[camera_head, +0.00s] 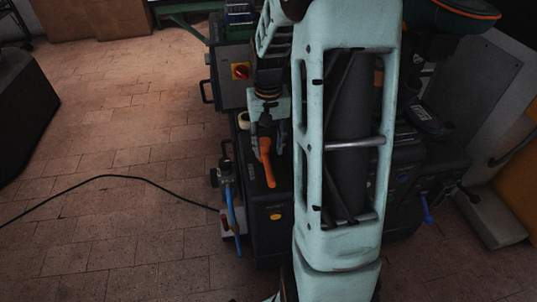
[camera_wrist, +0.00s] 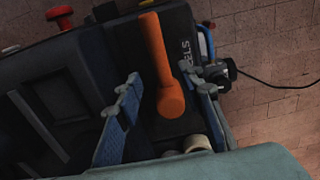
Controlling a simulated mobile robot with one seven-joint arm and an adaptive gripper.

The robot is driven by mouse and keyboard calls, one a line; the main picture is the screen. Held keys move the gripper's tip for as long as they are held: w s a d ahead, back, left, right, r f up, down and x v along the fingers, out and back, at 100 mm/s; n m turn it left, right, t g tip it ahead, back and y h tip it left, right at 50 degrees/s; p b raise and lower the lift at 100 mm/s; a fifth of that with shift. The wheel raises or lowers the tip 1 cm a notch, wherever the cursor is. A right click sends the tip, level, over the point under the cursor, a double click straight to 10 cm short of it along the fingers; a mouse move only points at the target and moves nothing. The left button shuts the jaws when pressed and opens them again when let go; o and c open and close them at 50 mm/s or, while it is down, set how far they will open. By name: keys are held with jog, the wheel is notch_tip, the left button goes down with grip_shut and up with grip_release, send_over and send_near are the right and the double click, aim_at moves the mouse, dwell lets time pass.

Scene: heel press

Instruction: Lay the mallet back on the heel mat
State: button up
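The mallet's orange handle (camera_head: 266,168) shows below my gripper (camera_head: 263,128) in the head view. In the wrist view the orange handle (camera_wrist: 158,58) lies along a dark surface with pale lettering (camera_wrist: 185,57), which looks like the heel mat. Its thick rounded end is between my two fingers. My gripper (camera_wrist: 168,92) is open, with a finger on either side and visible gaps to the orange part. Whether the handle touches the surface is unclear. Cream round ends (camera_wrist: 196,143) show near my palm; I cannot tell if they belong to the mallet head.
The dark press bench (camera_head: 275,222) stands under my gripper. A red knob (camera_wrist: 59,14) is at the wrist view's upper left. A clamp-like fitting with a blue handle (camera_head: 231,205) is at the bench's left side. A black cable (camera_head: 130,178) crosses the open tiled floor.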

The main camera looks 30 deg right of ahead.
aim_at(269, 163)
notch_tip(269, 163, up, 5)
jog(key=shift+f+p, duration=0.1)
jog(key=shift+p, duration=0.35)
